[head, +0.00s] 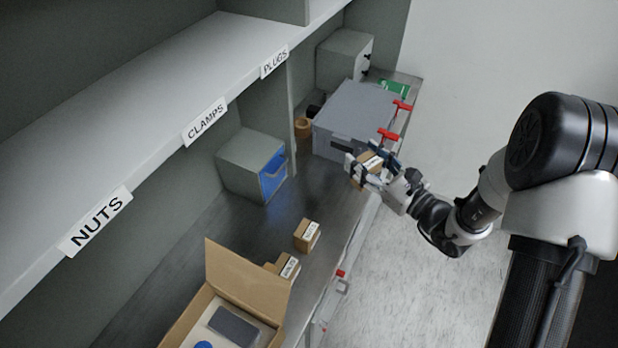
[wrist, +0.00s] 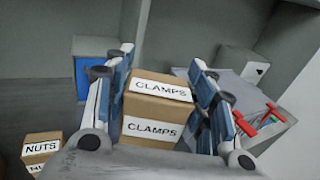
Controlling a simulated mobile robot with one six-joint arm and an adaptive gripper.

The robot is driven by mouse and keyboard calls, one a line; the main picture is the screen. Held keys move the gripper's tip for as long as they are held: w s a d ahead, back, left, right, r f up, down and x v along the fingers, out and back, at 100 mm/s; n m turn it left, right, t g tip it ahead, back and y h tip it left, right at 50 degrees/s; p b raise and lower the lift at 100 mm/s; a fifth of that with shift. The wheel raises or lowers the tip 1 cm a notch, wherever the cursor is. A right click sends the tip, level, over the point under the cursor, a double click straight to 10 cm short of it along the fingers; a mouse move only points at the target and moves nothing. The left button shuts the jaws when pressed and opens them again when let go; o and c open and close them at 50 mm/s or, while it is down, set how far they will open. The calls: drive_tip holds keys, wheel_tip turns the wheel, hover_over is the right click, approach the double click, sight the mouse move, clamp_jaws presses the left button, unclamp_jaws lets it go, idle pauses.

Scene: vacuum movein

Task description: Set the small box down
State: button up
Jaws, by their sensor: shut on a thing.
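My gripper (head: 376,172) is shut on a small brown cardboard box, the clamps box (head: 370,162), near the front edge of the bench, just in front of a grey case. In the wrist view the clamps box (wrist: 156,112) sits between the two fingers of my gripper (wrist: 165,95), with white CLAMPS labels on its top and near face. The box appears upright. Whether its underside touches the bench is hidden.
A nuts box (wrist: 42,150) and another small box (head: 307,235) stand on the bench (head: 335,205). An open carton (head: 240,275) is at the near end. A blue-fronted bin (head: 255,165) stands at the back. The grey case (head: 355,115) has red handles. Shelf labels read NUTS, CLAMPS, PLUGS.

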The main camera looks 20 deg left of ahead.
drive_tip(key=s+a+r, duration=0.2)
drive_tip(key=a, duration=0.7)
wheel_tip(320, 180, down, 20)
drive_tip(key=b, duration=0.5)
drive_tip(key=shift+r, duration=0.35)
drive_tip(key=o, duration=0.8)
drive_tip(key=shift+f+b, duration=0.2)
drive_tip(key=shift+b, duration=0.1)
drive_tip(key=shift+c, duration=0.2)
drive_tip(key=o, duration=0.5)
drive_tip(key=shift+c, duration=0.2)
